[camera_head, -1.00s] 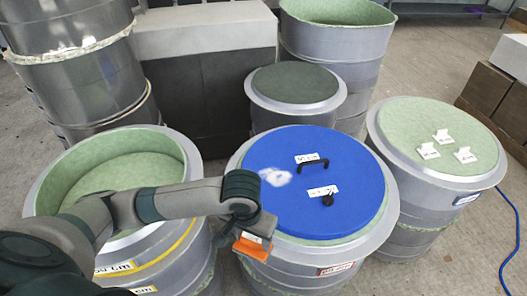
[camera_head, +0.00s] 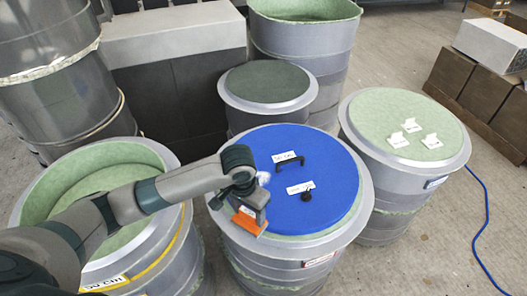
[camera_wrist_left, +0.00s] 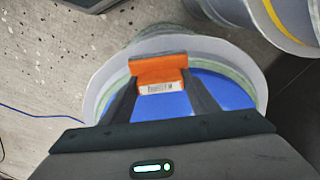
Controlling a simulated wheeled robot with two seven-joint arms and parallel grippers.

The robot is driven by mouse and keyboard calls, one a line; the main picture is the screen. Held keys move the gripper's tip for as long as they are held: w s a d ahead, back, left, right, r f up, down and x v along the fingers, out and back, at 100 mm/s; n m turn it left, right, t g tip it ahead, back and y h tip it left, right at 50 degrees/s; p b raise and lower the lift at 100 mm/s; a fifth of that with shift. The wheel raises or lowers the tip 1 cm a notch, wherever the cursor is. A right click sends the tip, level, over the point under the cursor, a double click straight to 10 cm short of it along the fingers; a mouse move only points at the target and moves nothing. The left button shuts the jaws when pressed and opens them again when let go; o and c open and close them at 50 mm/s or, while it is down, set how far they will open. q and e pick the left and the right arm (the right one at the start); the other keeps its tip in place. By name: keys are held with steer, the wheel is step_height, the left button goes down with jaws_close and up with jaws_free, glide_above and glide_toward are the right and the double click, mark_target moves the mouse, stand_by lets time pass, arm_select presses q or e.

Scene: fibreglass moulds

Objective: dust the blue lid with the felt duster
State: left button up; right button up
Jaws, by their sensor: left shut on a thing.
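The blue lid (camera_head: 325,175) lies flat on the middle drum in the head view, with a black handle and a black knob on top. My left gripper (camera_head: 251,211) is shut on the orange felt duster (camera_head: 247,222) at the lid's lower left edge. In the left wrist view the duster (camera_wrist_left: 158,66) sits between both fingers, above the blue lid (camera_wrist_left: 215,92). I cannot tell whether it touches the lid. My right gripper is not in view.
An open drum with green lining (camera_head: 120,165) stands on the left under my arm. A green-topped drum (camera_head: 375,112) with several white pieces is on the right. A smaller dark-topped drum (camera_head: 268,82) stands behind. A blue cable (camera_head: 480,215) lies on the floor at right.

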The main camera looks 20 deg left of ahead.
arm_select(q)
steer(key=w+r+m+p, duration=0.2)
steer(key=w+p, duration=0.3)
steer(key=w, duration=0.3)
steer(key=w+a+r+m+h+p, duration=0.1)
steer(key=w+r+m+p, duration=0.2)
steer(key=w+m+p, duration=0.2)
steer(key=w, duration=0.3)
steer(key=shift+w, duration=0.3)
